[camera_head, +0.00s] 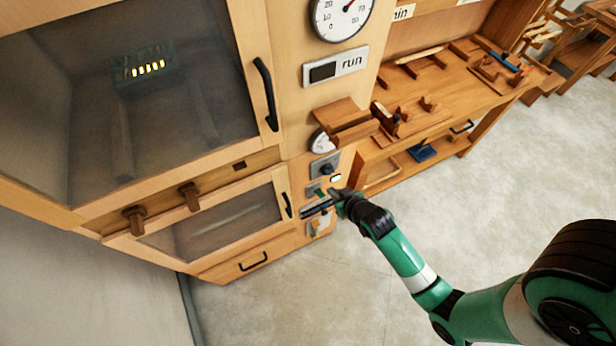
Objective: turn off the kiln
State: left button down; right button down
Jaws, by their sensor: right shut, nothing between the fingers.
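The kiln (290,95) is a tall wooden cabinet with a large glass door on the left and a control column on its right side. The column bears a round dial gauge, a "run" label with a dark window (323,72), a smaller gauge, a dark knob or switch (326,169) on a grey plate, and a small lit light (336,178). My right gripper (327,203) is shut and empty, at the lower controls of the column. It hides part of them, and I cannot tell whether it touches them. My left gripper is not in view.
A wooden shelf block (345,124) juts out from the column above the controls. A workbench (440,110) with wooden tools stands to the right. Black door handles (265,94) and wooden pegs (190,196) stick out on the left. The concrete floor is clear in front.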

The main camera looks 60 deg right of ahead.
jog(key=b, duration=0.4)
send_over(323, 197)
jog(key=w+d, duration=0.1)
jog(key=w, duration=0.1)
notch_tip(323, 197, down, 7)
jog(key=shift+s+d+f, duration=0.15)
jog(key=shift+f, duration=0.05)
jog(key=shift+s+a+f+b, duration=0.25)
jog(key=shift+s+f, duration=0.1)
jog(key=shift+f, duration=0.2)
jog(key=shift+s+a+f+b, duration=0.1)
jog(key=shift+s+a+f, duration=0.1)
jog(key=shift+s+f, duration=0.25)
jog(key=shift+s+a+f, duration=0.1)
jog(key=shift+a+f, duration=0.05)
jog(key=shift+f, duration=0.35)
